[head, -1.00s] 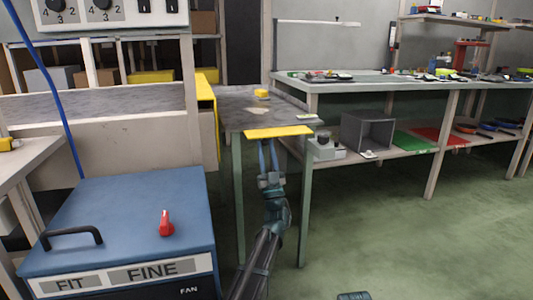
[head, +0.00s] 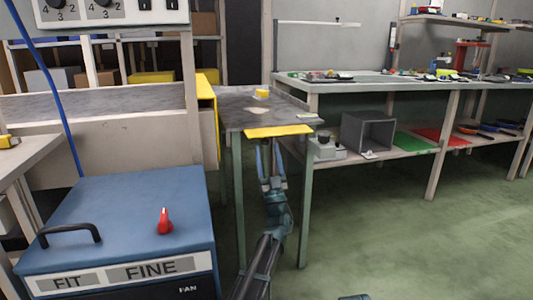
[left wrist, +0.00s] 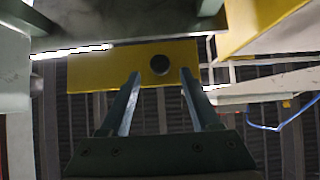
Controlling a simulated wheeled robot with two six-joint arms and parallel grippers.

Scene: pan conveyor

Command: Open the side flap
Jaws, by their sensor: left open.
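A yellow flap (head: 279,131) sits along the front edge of the small grey table (head: 225,104). My left gripper (head: 271,146) is below it, fingers pointing up at its near edge. I cannot tell whether the fingertips touch the flap.
A yellow panel (head: 208,120) stands left of the small table. A blue-topped machine (head: 125,210) with a red knob (head: 164,222) and a black handle (head: 70,235) fills the lower left. A long workbench (head: 420,84) runs right. The green floor (head: 400,230) at right is clear.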

